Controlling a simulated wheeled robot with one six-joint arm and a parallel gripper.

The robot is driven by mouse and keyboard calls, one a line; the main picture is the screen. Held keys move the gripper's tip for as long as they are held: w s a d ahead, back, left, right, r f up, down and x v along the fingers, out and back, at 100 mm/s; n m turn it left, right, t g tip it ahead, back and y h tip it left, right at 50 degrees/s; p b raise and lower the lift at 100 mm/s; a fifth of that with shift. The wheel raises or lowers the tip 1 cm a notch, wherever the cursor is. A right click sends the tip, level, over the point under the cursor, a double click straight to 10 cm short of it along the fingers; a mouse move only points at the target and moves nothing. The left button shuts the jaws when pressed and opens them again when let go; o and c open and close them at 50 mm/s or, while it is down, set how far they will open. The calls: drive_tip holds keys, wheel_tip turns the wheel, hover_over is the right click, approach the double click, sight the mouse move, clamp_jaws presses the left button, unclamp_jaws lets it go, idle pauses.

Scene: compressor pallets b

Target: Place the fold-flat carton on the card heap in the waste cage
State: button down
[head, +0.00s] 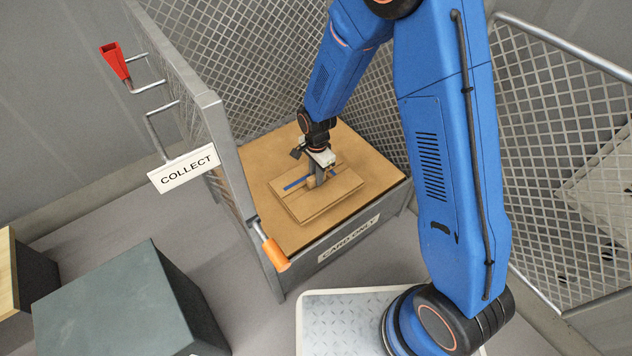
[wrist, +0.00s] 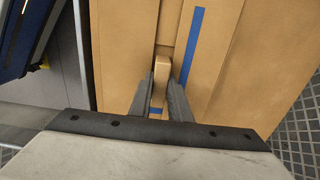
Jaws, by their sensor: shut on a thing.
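The fold-flat carton (head: 340,188) is a flat brown cardboard piece with a blue stripe. In the head view it lies over the brown card heap (head: 262,165) inside the waste cage (head: 240,150). Carton and heap look in contact or very close; I cannot tell which. My gripper (head: 315,180) points down at the carton's middle. In the wrist view my gripper (wrist: 161,90) is shut on a small raised tan tab of the carton (wrist: 225,60), beside the blue stripe. The carton's underside is hidden.
The cage has mesh walls, a front label "CARD ONLY" (head: 348,239) and an orange handle (head: 274,253) at its open left gate. A dark green box (head: 120,300) stands front left.

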drive_tip(key=shift+f, duration=2.1)
drive_tip(key=c, duration=1.7)
unclamp_jaws()
drive_tip(key=shift+f, duration=0.15)
drive_tip(key=shift+o, duration=0.2)
